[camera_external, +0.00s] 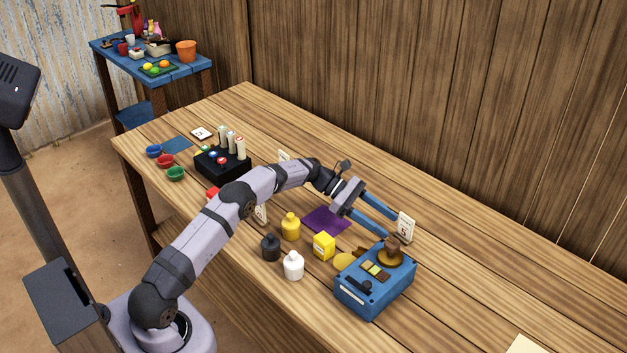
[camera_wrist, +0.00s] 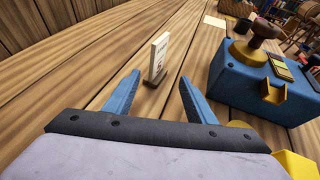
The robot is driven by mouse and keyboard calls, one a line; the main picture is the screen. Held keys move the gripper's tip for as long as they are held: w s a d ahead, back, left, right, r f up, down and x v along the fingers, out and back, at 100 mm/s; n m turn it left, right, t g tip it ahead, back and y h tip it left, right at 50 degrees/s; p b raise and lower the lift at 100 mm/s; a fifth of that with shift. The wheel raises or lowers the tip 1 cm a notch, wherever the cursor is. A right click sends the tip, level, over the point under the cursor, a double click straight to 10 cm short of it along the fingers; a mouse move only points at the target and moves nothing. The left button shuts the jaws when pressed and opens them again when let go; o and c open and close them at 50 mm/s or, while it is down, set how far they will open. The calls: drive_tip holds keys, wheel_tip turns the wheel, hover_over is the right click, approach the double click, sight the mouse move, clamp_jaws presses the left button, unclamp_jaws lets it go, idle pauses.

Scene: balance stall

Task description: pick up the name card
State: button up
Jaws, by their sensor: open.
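A white name card (camera_external: 406,228) with dark and red marks stands upright on the table, in a small dark base. It also shows in the wrist view (camera_wrist: 159,56), near the centre. My gripper (camera_external: 391,225) is open, with its two blue fingers reaching low over the table toward the card. In the wrist view my gripper (camera_wrist: 159,78) has one fingertip on each side of the card's base, with a gap on both sides. The fingers do not appear to touch it; how deep the card sits between them is hard to tell.
A blue box (camera_external: 375,285) with a brown-handled brass piece on top stands close by the right finger. A yellow block (camera_external: 324,245), several bottles and a purple cloth (camera_external: 326,220) lie nearer my arm. A black rack (camera_external: 221,163) stands farther left. Bare planks extend beyond the card.

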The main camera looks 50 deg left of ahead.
sight(401, 232)
drive_tip(key=shift+w+p+x, duration=0.15)
drive_tip(key=shift+p+x, duration=0.1)
drive_tip(key=shift+x, duration=1.05)
drive_tip(key=shift+w+p+x, duration=0.15)
drive_tip(key=shift+p+x, duration=0.05)
drive_tip(key=shift+x, duration=1.1)
drive_tip(key=shift+a, duration=0.15)
drive_tip(key=c, duration=1.2)
drive_tip(key=shift+c, duration=0.2)
